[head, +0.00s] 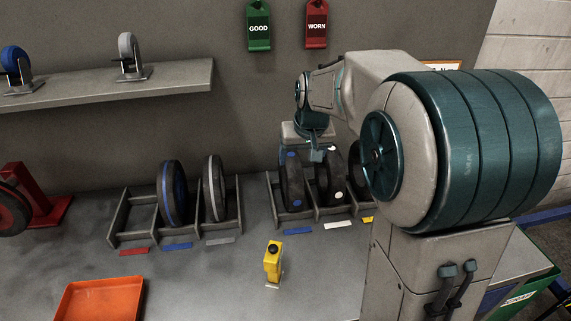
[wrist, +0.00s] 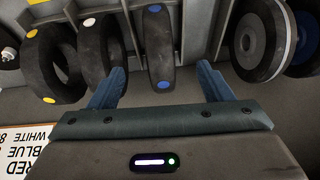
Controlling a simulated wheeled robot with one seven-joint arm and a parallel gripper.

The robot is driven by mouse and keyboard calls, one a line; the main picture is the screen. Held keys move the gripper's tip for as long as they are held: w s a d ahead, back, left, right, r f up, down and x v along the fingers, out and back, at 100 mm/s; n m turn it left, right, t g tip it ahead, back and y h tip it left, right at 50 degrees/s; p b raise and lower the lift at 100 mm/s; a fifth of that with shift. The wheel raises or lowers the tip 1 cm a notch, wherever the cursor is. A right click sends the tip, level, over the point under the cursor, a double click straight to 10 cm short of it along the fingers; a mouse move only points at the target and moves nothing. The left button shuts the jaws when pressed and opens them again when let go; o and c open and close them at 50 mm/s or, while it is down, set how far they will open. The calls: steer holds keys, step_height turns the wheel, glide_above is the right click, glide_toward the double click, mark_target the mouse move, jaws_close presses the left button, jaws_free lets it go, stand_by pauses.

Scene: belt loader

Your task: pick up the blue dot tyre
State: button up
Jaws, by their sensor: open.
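The blue dot tyre (head: 291,183) is a dark tyre standing upright in the left slot of the right rack, with a blue label in front of it. In the wrist view the blue dot tyre (wrist: 159,45) shows blue dots at both ends of its tread. My gripper (head: 302,152) is open above the right rack, near the tyre's top. In the wrist view my gripper (wrist: 160,72) has one finger on each side of the tyre, with gaps visible. The left finger's tip is close to the white dot tyre (wrist: 95,50). My arm partly hides the rack in the head view.
A yellow dot tyre (wrist: 48,62) stands beyond the white one. The left rack (head: 130,215) holds a blue-striped tyre (head: 172,193) and a grey-striped tyre (head: 214,188). An orange tray (head: 98,300) and a yellow device (head: 272,262) are on the bench.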

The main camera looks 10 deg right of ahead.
glide_toward(292, 157)
steer(key=shift+s+a+f+p, duration=0.15)
steer(key=shift+f+p, duration=0.35)
steer(key=p+x, duration=0.1)
steer(key=x, duration=0.7)
steer(key=shift+w, duration=0.25)
steer(key=shift+w+p+x, duration=0.15)
steer(key=shift+p+x, duration=0.35)
steer(key=shift+x, duration=0.8)
steer(key=shift+w+p+x, duration=0.15)
steer(key=shift+p+x, duration=0.3)
steer(key=shift+x, duration=0.85)
steer(key=shift+r+t, duration=0.15)
steer(key=shift+t, duration=0.15)
jaws_close()
